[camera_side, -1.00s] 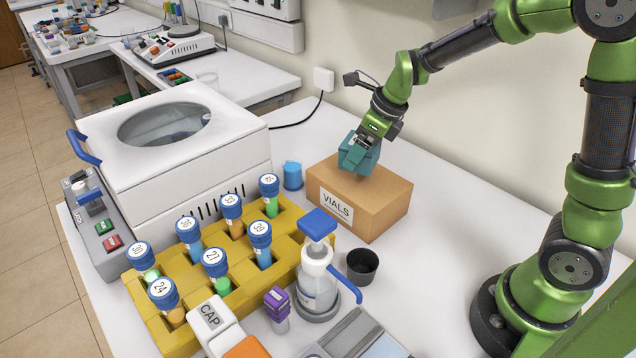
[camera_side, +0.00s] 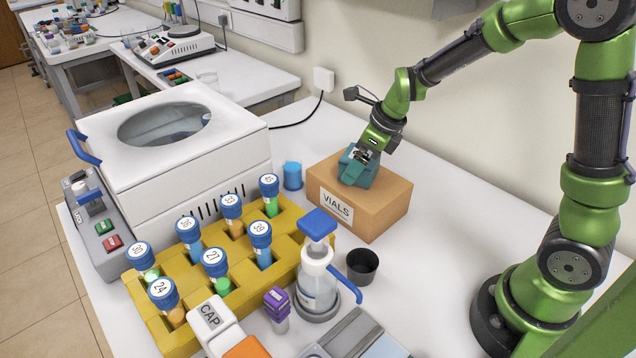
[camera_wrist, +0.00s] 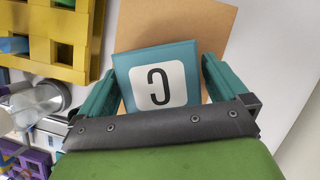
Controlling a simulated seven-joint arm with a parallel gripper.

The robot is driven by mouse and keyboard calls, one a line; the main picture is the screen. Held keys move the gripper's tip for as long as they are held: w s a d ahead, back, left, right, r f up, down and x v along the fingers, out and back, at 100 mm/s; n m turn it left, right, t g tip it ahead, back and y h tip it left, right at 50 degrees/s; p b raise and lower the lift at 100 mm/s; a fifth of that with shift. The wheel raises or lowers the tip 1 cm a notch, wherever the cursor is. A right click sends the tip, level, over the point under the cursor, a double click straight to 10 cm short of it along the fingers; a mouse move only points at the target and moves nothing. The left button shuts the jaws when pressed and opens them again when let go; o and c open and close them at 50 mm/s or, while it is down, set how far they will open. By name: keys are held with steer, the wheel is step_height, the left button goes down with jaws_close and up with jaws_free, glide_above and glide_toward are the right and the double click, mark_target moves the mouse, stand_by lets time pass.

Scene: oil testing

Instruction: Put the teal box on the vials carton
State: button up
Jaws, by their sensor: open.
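The teal box (camera_wrist: 155,78) sits on top of the brown vials carton (camera_side: 375,208), toward the carton's back left in the side view. The carton also shows in the wrist view (camera_wrist: 190,18) around and beneath the box. My gripper (camera_side: 357,168) is at the box in the side view. In the wrist view its two teal fingers (camera_wrist: 157,85) stand on either side of the box, open, with a gap visible at the right finger. The box's underside is hidden.
A yellow rack (camera_side: 185,268) of capped tubes stands left of the carton. A blue-lidded pump bottle (camera_side: 318,278) and a black cup (camera_side: 362,265) are in front of it. A blue cap (camera_side: 293,176) sits left of the carton, near a white centrifuge (camera_side: 175,155).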

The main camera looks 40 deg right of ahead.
steer(key=v, duration=1.1)
steer(key=s+a+r+n+t, duration=0.1)
steer(key=s+n, duration=0.5)
steer(key=n, duration=0.7)
steer(key=s+a+r+n+t, duration=0.2)
steer(key=s+a+n, duration=0.4)
steer(key=n, duration=0.8)
steer(key=shift+s+r+n, duration=0.3)
steer(key=shift+s+r, duration=0.1)
steer(key=shift+s, duration=0.4)
